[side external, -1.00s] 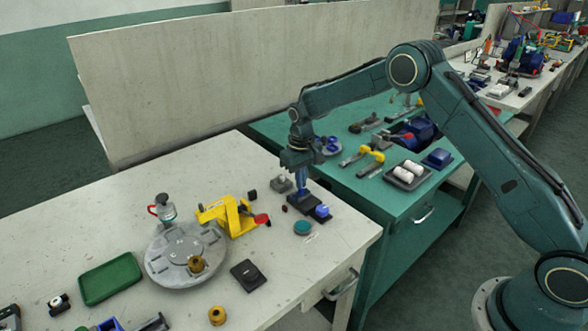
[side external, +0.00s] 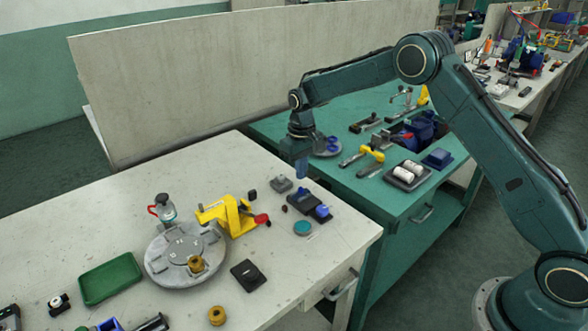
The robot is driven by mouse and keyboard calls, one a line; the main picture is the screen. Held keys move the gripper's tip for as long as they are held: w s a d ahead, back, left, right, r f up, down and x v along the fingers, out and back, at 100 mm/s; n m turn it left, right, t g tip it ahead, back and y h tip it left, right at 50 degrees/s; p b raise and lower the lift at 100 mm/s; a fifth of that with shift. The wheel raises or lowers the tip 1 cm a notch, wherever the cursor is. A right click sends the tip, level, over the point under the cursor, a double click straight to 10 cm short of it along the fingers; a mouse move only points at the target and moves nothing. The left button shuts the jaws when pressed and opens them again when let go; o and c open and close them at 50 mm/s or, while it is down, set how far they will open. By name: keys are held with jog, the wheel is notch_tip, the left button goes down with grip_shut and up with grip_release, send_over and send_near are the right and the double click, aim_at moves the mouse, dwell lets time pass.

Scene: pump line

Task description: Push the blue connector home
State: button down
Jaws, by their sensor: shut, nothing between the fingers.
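A dark block (side external: 297,203) lies near the right part of the pale table. A blue piece (side external: 322,211) sits at its right end, and a small dark blue part shows at its far end. I cannot tell which of these is the blue connector, nor how far it is seated; the detail is too small. My gripper (side external: 302,177) is above the far end of the block, pointing down, shut and empty. It is clear of the block.
A yellow clamp (side external: 228,214) with a red tip stands left of the block. A grey round plate (side external: 160,262) carries a brass part. A green disc (side external: 302,228), a grey block (side external: 281,184) and a black pad (side external: 248,275) lie nearby. The green bench (side external: 375,200) adjoins at right.

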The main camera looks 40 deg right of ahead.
jog(key=shift+r, duration=1.8)
jog(key=shift+r, duration=0.1)
notch_tip(320, 180, up, 12)
jog(key=f+t, duration=0.1)
send_over(301, 188)
jog(key=s, duration=0.7)
jog(key=s+r+t, duration=0.2)
jog(key=s+r, duration=0.6)
jog(key=s, duration=0.1)
jog(key=s+t, duration=0.2)
jog(key=s, duration=2.1)
jog(key=shift+s+a+t, duration=0.15)
jog(key=shift+s+t, duration=0.1)
jog(key=shift+t, duration=0.05)
